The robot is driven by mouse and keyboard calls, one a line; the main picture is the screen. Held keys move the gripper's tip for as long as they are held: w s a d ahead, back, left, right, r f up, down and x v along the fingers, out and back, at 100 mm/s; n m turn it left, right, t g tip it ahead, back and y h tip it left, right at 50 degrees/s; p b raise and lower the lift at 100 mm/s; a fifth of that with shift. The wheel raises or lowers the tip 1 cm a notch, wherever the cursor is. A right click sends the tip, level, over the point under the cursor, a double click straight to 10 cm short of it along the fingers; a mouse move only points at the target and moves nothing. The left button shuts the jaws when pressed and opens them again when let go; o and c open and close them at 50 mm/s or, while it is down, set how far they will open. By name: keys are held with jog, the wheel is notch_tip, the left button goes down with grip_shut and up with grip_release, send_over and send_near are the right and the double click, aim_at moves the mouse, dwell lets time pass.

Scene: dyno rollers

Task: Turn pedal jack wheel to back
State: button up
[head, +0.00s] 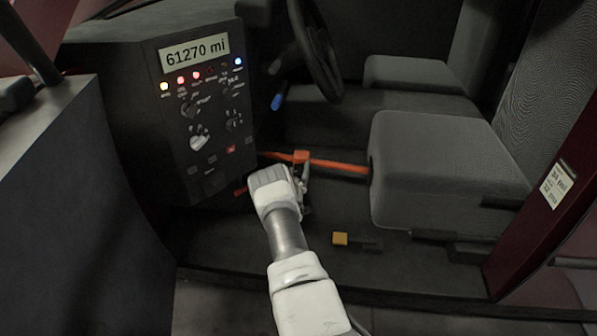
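An orange bar (338,165), which looks like the pedal jack, runs from the front of the near seat to the footwell left of it. An orange block (300,156) sits along the bar just beyond my gripper. I cannot make out a jack wheel clearly; my wrist and gripper cover that part. My gripper (303,182) is in the footwell, close to the bar and block. Its fingers are small and partly hidden by my white wrist, so I cannot tell whether they are open, shut or touching the jack.
A dark dash panel (207,120) with lit lamps, knobs and a "61270 mi" display stands left of my gripper. The grey seat (440,165) is to the right. A steering wheel (316,55) is behind.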

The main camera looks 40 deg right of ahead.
jog(key=c, duration=1)
jog(key=shift+m, duration=0.3)
jog(key=m, duration=0.5)
jog(key=shift+s+d, duration=0.1)
jog(key=shift+s, duration=0.05)
jog(key=m, duration=0.6)
jog(key=shift+s+m, duration=0.1)
jog(key=shift+m, duration=0.2)
jog(key=m, duration=0.6)
jog(key=shift+f, duration=0.2)
jog(key=m, duration=0.6)
jog(key=shift+f, duration=0.1)
